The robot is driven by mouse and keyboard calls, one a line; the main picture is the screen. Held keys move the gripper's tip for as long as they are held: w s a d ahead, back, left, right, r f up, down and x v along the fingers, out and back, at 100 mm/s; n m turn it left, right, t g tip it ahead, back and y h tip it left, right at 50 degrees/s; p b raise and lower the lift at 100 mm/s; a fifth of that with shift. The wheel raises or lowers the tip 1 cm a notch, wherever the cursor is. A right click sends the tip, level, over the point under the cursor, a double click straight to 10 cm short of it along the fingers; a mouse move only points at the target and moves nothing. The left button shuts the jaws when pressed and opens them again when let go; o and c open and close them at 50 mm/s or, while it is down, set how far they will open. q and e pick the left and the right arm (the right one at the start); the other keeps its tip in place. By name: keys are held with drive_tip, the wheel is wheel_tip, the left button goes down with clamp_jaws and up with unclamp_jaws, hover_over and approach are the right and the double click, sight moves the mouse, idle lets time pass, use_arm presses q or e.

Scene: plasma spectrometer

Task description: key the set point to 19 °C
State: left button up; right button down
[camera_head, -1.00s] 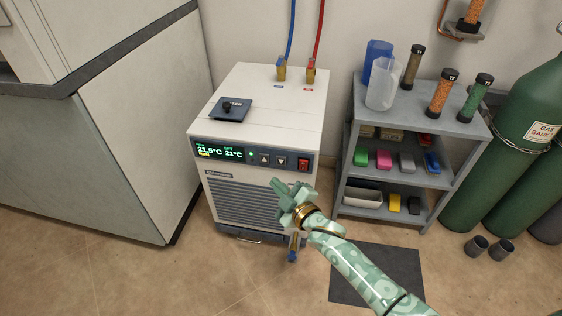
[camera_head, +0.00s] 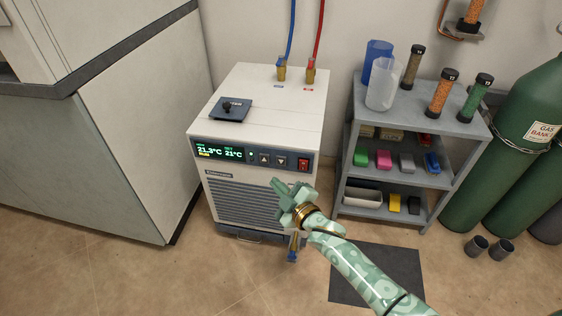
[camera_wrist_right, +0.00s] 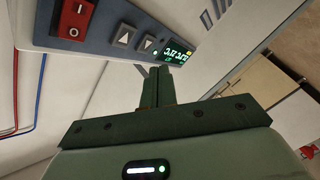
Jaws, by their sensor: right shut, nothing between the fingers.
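The chiller (camera_head: 265,125) is a white box with a dark control panel on its upper front. Its green display (camera_head: 220,152) reads about 21.3°C, with a SET value of 21°C. Right of the display are the up-arrow button (camera_head: 264,158), the down-arrow button (camera_head: 281,161) and a red power switch (camera_head: 303,165). My right gripper (camera_head: 276,183) is shut and empty, in front of the chiller just below the arrow buttons. In the right wrist view the shut fingers (camera_wrist_right: 160,85) point at the panel near the down-arrow button (camera_wrist_right: 147,45); contact cannot be told. My left gripper is not in view.
A grey shelf (camera_head: 400,177) with bottles and coloured boxes stands right of the chiller. Green gas cylinders (camera_head: 525,130) are farther right. Blue and red hoses (camera_head: 319,35) rise from the chiller's back. A large cabinet (camera_head: 90,150) stands at left.

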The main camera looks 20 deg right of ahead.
sight(281, 161)
idle(0.7)
